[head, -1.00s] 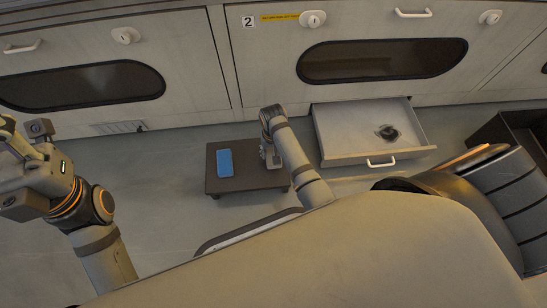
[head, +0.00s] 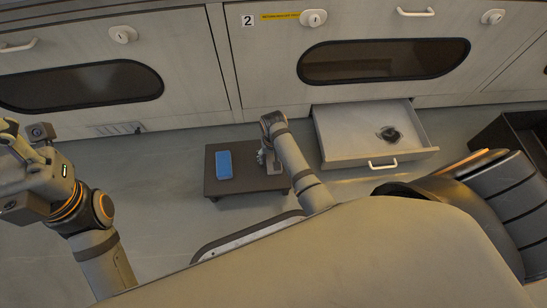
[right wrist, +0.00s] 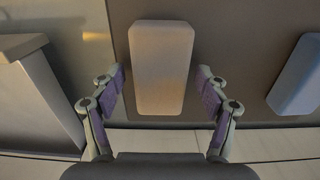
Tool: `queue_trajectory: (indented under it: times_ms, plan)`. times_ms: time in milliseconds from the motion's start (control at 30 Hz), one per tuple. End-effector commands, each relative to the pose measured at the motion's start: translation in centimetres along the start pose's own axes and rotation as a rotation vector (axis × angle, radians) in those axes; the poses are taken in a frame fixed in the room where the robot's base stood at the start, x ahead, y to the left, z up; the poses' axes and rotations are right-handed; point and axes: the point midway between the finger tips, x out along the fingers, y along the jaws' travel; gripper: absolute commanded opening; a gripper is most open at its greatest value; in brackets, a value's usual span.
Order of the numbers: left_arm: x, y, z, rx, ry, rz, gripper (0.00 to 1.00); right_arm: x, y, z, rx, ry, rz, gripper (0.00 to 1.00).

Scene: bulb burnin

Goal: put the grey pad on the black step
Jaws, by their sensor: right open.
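The grey pad (right wrist: 160,65) lies flat on the black step (right wrist: 225,60) near one edge, in the right wrist view. My right gripper (right wrist: 160,88) is open, with one finger on each side of the pad and a gap showing on both sides. In the head view the right gripper (head: 267,158) is low over the right part of the step (head: 225,187), and the arm hides much of that spot. My left gripper (head: 22,145) is at the left edge, away from the step; its finger opening is unclear.
A blue pad (head: 237,164) lies on the step, left of my right gripper. An open drawer (head: 350,145) with a dark round spot inside stands to the right. Cabinet fronts line the back. The floor left of the step is clear.

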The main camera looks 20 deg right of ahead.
Motion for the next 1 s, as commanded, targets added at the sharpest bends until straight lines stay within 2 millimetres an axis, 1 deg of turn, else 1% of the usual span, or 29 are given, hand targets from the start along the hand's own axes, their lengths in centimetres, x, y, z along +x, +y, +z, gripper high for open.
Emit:
queue_trajectory:
  times_ms: [67, 167, 300, 400, 500, 667, 1000]
  plan:
    - [0.9, -0.1, 0.0, -0.001, -0.002, -0.001, 0.4, -1.3, 0.0, 0.0, 0.0, 0.001, -0.001, 0.75]
    - [2.6, -0.5, -0.2, -0.006, 0.001, -0.007, 0.4, -3.8, 0.0, -0.1, 0.0, 0.002, -0.001, 0.75]
    - [5.0, -1.0, -0.7, -0.016, 0.013, -0.018, 0.4, -7.4, 0.0, 0.0, 0.001, 0.002, -0.001, 0.75]
    - [6.2, -1.2, -0.9, -0.027, 0.019, -0.019, 0.4, -9.6, -0.1, 0.0, 0.0, 0.001, -0.001, 0.75]
    - [7.0, -1.3, -1.0, -0.035, 0.018, -0.015, 0.4, -11.1, -0.1, 0.0, 0.0, 0.0, -0.001, 0.75]
    - [7.3, -1.3, -1.0, -0.042, 0.015, -0.012, 0.4, -12.1, -0.1, 0.0, -0.001, 0.0, -0.001, 0.75]
    - [7.0, -1.2, -0.9, -0.046, 0.008, -0.006, 0.4, -12.1, 0.0, -0.2, -0.001, 0.008, -0.002, 0.75]
